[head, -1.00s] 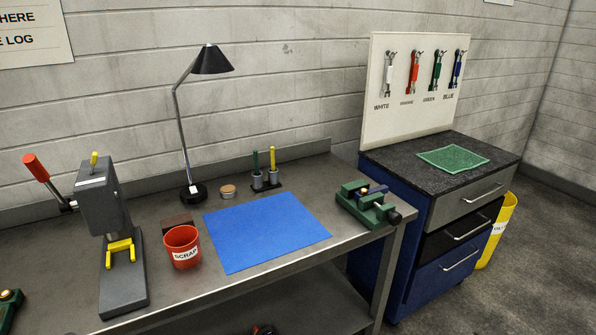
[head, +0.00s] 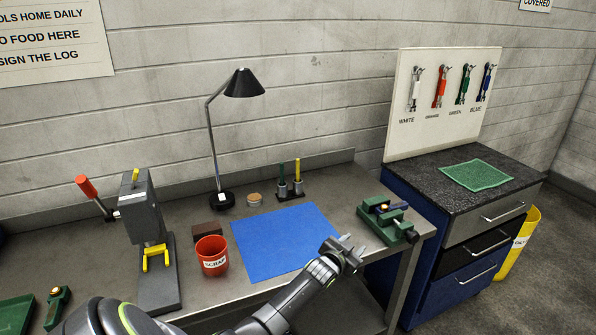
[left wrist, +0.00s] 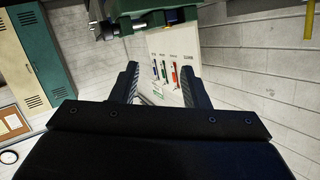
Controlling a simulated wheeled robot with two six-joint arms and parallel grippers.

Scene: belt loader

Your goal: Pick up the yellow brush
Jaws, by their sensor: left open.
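The yellow brush (head: 297,170) stands upright, handle up, in a small grey cup of a dark holder at the back of the bench. My left gripper (head: 352,245) is open and empty, over the front right of the blue mat, apart from the brush and nearer the bench's front edge. In the left wrist view the open fingers (left wrist: 160,85) have nothing between them. A yellow bar at that view's top right edge may be the yellow brush (left wrist: 308,20). My right gripper is not seen.
A green vise (head: 388,220) stands just right of my left gripper. The blue mat (head: 275,243) is bare. A red scrap cup (head: 212,256), a press (head: 152,240), a desk lamp (head: 222,198) and a small round tin (head: 254,199) stand left of the brushes.

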